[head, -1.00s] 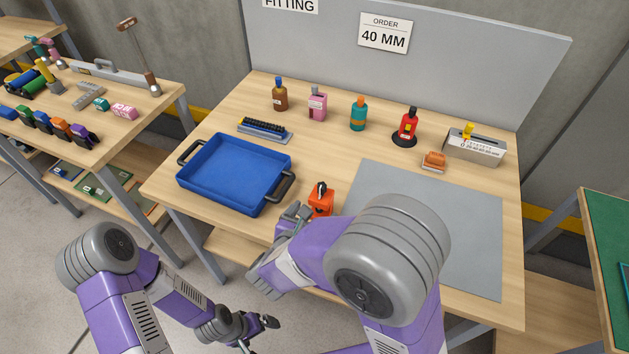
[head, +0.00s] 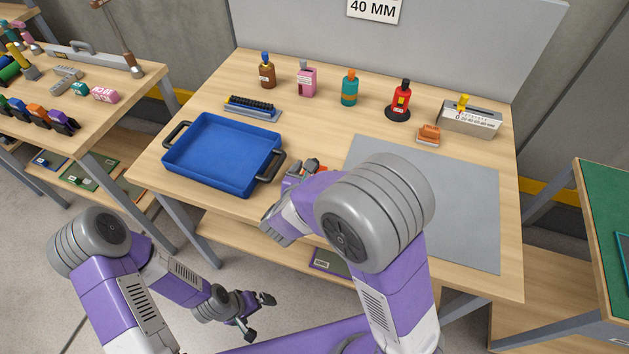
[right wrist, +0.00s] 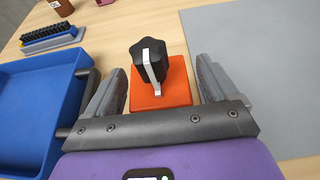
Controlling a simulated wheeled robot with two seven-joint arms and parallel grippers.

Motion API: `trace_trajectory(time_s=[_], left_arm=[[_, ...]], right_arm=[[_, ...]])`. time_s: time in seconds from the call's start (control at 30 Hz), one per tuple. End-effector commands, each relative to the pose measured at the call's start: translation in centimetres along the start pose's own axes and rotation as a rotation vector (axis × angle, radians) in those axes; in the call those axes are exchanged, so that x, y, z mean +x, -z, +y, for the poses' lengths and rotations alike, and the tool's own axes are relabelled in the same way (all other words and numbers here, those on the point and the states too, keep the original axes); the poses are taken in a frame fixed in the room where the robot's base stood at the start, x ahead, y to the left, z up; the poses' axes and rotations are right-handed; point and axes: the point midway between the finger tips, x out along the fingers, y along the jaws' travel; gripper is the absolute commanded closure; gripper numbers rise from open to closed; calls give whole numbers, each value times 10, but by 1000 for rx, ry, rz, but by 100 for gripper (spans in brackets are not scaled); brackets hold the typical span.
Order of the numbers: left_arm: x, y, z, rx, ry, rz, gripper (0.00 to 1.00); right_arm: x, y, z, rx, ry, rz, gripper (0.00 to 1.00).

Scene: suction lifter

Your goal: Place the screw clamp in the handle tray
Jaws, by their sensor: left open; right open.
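The screw clamp has an orange base with a black lobed knob and a pale metal bar, seen in the right wrist view (right wrist: 163,92). In the head view only a bit of its orange (head: 312,165) shows behind my right gripper (head: 299,172). My right gripper, also in the right wrist view (right wrist: 160,72), is open, with one finger on each side of the clamp and a gap on both sides. The handle tray (head: 215,158) is blue, empty, with black handles, left of the clamp. My left gripper (head: 260,315) is open and empty, low in front of the table.
The tray's right handle (head: 270,167) is close to my right gripper. A grey mat (head: 450,190) lies right of the clamp. Several bottles, a black-and-blue rack (head: 252,107), an orange block (head: 429,134) and a grey box (head: 470,118) stand farther back.

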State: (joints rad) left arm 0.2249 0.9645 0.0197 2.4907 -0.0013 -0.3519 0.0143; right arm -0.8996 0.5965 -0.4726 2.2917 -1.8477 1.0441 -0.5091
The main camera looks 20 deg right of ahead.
Motion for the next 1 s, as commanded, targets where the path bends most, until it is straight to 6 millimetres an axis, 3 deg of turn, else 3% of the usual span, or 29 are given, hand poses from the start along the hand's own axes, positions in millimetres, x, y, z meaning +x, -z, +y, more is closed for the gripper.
trace_trajectory(time_s=[0.07,0.47,0.73,1.0], left_arm=[[0,0,0,0,0,0,0],[0,0,0,0,0,0,0],[-4,0,2,0,0,0,0],[-28,-1,10,0,0,0,0]], right_arm=[[0,0,0,0,0,0,19],[0,0,0,1,0,0,79],[-4,-8,0,4,0,-1,79],[-24,-59,0,6,-3,-1,79]])
